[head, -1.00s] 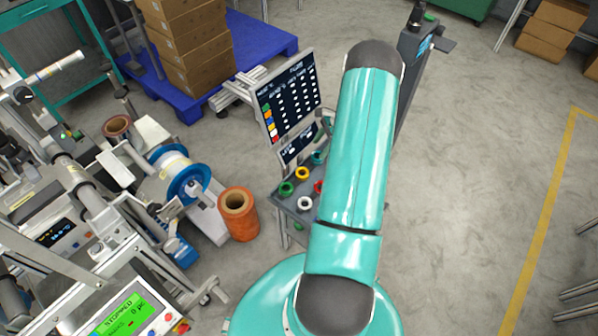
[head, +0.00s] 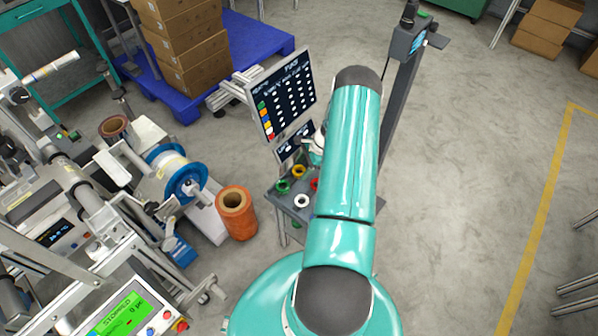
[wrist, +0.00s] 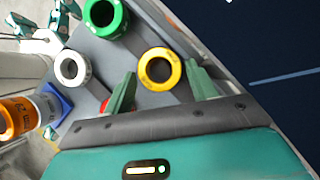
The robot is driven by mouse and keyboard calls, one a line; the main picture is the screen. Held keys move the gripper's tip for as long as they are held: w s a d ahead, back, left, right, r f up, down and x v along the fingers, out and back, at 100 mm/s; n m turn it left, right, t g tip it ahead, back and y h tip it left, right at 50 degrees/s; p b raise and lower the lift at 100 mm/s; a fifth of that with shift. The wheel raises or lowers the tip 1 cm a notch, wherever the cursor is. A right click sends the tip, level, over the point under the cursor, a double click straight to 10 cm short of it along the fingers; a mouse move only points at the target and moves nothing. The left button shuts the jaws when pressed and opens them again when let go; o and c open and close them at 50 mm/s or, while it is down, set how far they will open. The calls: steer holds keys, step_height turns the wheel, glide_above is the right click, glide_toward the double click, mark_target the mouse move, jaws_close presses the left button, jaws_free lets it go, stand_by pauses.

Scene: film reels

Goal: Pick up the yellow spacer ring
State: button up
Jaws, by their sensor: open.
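The yellow spacer ring (wrist: 174,73) sits on a grey tray (wrist: 90,45) with its round opening facing my wrist camera; it also shows in the head view (head: 298,171), just left of my arm. My gripper (wrist: 160,67) is open and empty. In the wrist view its two green fingers point toward the yellow ring, one on each side of it in the picture. I cannot tell how much height is between them and the ring. In the head view my gripper is mostly hidden by my arm.
A green ring (wrist: 119,26) and a white ring (wrist: 86,69) are on the tray nearby. A red ring (wrist: 103,106) is partly hidden behind my left finger. A screen panel (head: 283,95) stands behind the tray. An orange spool (head: 238,222) stands on the floor to its left.

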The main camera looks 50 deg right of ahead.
steer(key=c, duration=0.8)
